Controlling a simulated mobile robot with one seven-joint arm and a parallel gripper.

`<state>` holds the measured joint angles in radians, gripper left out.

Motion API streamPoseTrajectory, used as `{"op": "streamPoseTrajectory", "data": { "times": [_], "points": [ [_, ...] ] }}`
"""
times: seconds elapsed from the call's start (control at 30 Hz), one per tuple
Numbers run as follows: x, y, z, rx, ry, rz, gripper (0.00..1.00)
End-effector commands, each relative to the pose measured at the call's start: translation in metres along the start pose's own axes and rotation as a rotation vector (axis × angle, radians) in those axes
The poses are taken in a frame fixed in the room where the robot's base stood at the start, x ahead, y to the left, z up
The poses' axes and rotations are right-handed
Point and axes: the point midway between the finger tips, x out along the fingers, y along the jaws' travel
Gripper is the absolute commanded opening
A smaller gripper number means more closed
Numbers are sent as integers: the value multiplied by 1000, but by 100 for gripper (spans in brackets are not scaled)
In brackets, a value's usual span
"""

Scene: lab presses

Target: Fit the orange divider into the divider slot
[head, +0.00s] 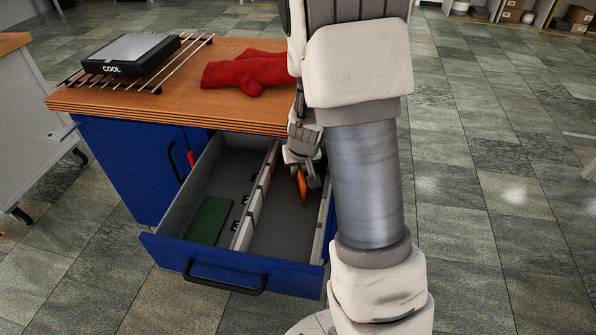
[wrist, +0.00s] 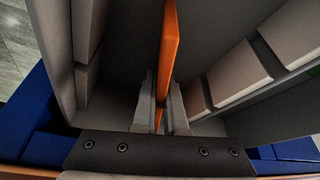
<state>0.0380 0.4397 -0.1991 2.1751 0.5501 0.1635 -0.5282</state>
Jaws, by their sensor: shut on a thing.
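The orange divider (head: 302,187) is a thin upright plate. My gripper (head: 302,170) is shut on it, in the right compartment of the open drawer (head: 205,271). In the wrist view the divider (wrist: 168,48) stands between the two grey fingers of my gripper (wrist: 163,92). Pale blocks with gaps between them line both side walls of this compartment; the wrist view shows a right row (wrist: 236,75) and a left row (wrist: 84,32). The divider appears apart from both rows. Which gap is the divider slot I cannot tell. My arm hides part of the compartment's right side.
A long partition (head: 257,195) splits the drawer. A green plate (head: 209,220) and small black pieces lie in the left compartment. The wooden top (head: 180,105) overhangs the drawer's back and carries a red cloth item (head: 247,72) and a black COOL block (head: 130,54) on a wire rack.

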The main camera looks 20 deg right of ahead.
Motion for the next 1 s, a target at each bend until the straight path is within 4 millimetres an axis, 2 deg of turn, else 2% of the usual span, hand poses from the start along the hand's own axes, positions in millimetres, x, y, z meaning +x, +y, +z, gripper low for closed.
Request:
{"op": "streamPoseTrajectory", "data": {
  "times": [0.13,0.17,0.3,0.7,0.87,1.0],
  "points": [
    [4,0,2,-1,0,0,0],
    [3,0,2,-1,0,0,13],
    [2,0,1,-1,0,0,38],
    [-2,0,-1,0,0,0,40],
    [-31,-1,-3,-2,3,-1,40],
    [-63,-1,-3,-2,3,-1,40]
  ]
}}
